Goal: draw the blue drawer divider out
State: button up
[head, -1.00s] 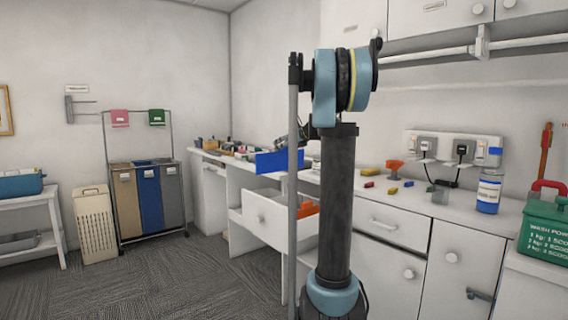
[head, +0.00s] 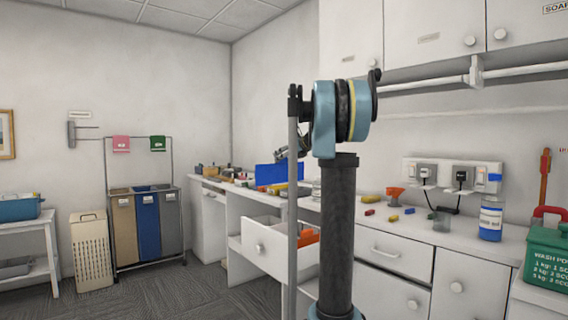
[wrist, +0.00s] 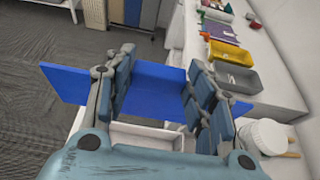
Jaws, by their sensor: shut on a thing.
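The blue drawer divider (head: 278,175) is a flat panel held in the air above the open white drawer (head: 262,249). In the wrist view the divider (wrist: 70,86) runs across between my fingers, sticking out to the left and a little to the right. My gripper (wrist: 161,68) is shut on it, with one finger on either side of its middle. The drawer (wrist: 150,137) shows below the divider there, apart from it. In the head view my arm hides part of the drawer, and the gripper is small behind the upright pole.
An orange thing (head: 306,235) lies in the drawer. Small items and trays, including a yellow tray (wrist: 231,53) and a grey tray (wrist: 236,77), stand on the counter beside the gripper. A blue-labelled bottle (head: 490,220) is on the right. Carpet floor (head: 170,298) is clear at left.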

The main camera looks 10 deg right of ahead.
jog(key=shift+r, duration=2.85)
